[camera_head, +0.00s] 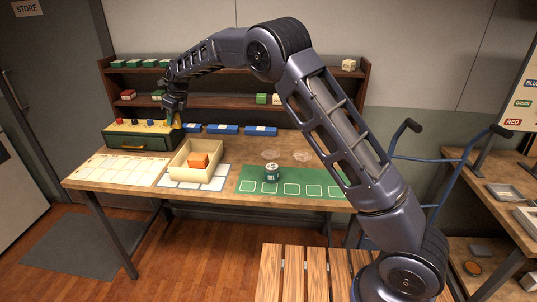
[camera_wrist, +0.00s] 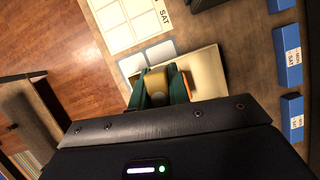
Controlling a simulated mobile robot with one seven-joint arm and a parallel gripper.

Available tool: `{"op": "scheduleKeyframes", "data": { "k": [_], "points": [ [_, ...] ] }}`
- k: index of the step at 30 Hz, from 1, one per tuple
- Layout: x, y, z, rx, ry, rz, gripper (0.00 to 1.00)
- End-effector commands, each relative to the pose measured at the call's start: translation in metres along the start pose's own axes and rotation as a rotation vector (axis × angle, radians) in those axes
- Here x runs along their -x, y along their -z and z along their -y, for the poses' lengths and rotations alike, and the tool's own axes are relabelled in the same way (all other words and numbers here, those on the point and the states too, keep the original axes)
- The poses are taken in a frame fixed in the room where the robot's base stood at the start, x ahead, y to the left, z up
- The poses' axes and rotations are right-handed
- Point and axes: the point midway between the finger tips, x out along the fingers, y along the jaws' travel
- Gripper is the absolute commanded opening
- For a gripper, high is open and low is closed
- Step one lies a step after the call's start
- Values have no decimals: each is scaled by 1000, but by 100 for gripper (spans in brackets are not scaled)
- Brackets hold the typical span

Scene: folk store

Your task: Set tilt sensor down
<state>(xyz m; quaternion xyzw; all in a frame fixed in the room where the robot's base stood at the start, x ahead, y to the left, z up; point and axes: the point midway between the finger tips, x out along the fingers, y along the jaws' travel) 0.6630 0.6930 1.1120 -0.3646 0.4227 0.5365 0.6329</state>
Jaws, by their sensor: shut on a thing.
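In the wrist view my gripper's teal fingers (camera_wrist: 158,90) are shut on a small yellow-tan thing (camera_wrist: 155,82), which I take for the tilt sensor. The fingers hide its sides. A cream open tray (camera_head: 184,179) stands on the bench with an orange block (camera_head: 199,160) in it. In the wrist view the tray (camera_wrist: 207,64) lies below and beyond the fingers.
A white gridded sheet (camera_head: 120,170) lies left of the tray. Several blue boxes (camera_head: 222,129) line the back. Shelves (camera_head: 215,87) rise behind.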

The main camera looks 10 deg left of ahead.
Motion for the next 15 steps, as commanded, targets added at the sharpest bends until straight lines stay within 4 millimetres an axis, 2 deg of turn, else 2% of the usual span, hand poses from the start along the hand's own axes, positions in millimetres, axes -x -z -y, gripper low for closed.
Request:
{"op": "scheduleKeyframes", "data": {
  "k": [1,6,15],
  "points": [
    [7,15,18,-30,14,-1,0],
    [29,66,69,-128,56,-3,0],
    [70,166,145,-306,129,-3,0]
  ]
}}
